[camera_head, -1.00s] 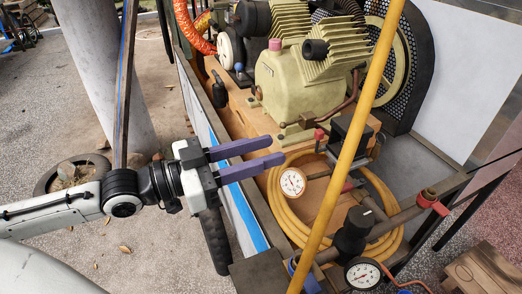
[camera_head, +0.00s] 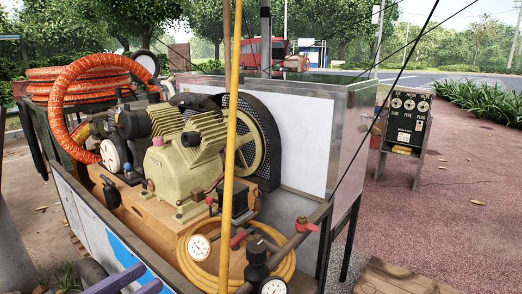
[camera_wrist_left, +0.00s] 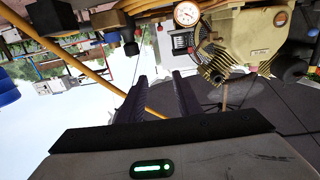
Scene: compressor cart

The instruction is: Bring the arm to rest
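My left gripper (camera_head: 152,275) shows at the bottom left edge of the head view, with only the ends of its two purple fingers visible. The fingers are apart with nothing between them, beside the near side of the compressor cart (camera_head: 107,235). In the left wrist view the same gripper (camera_wrist_left: 160,76) is open and empty, and the compressor (camera_wrist_left: 248,38) appears upside down beyond it. The rest of my left arm is hidden below the head picture. My right gripper is in no view.
The cream compressor (camera_head: 178,168) sits on the cart with a coiled yellow hose (camera_head: 290,262) and a pressure gauge (camera_head: 199,247). A yellow pole (camera_head: 229,130) rises in front. An orange hose (camera_head: 60,95) is at left. A control stand (camera_head: 405,120) stands on open paving at right.

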